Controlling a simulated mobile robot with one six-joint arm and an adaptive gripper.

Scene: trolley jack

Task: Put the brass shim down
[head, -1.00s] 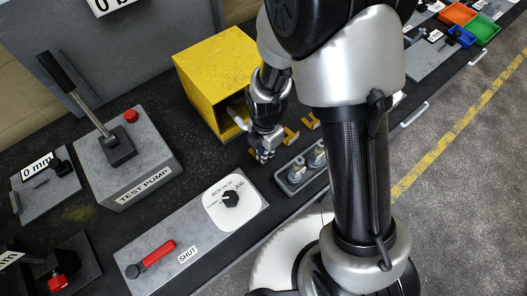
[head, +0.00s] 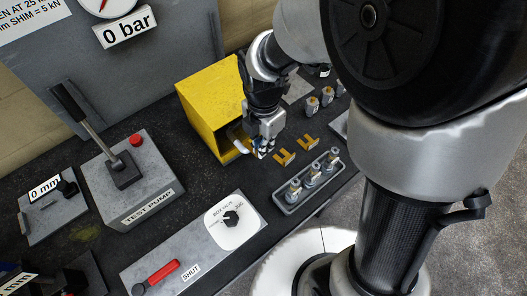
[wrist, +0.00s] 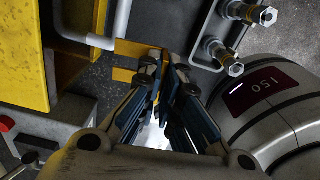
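My gripper (head: 263,153) is low over the bench, just right of the yellow box's open side. In the wrist view its blue-padded fingers (wrist: 168,68) are close together on a brass shim (wrist: 127,75). The shim is forked, with its prongs pointing left towards the box. In the head view the fingers hide most of it. Whether it touches the bench I cannot tell.
The yellow box (head: 205,115) stands close on the left, with a pale handle (wrist: 122,20) by its opening. A grey tray (head: 290,207) with three metal fittings lies in front. The test pump (head: 120,190) and valve panel (head: 205,250) are farther left.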

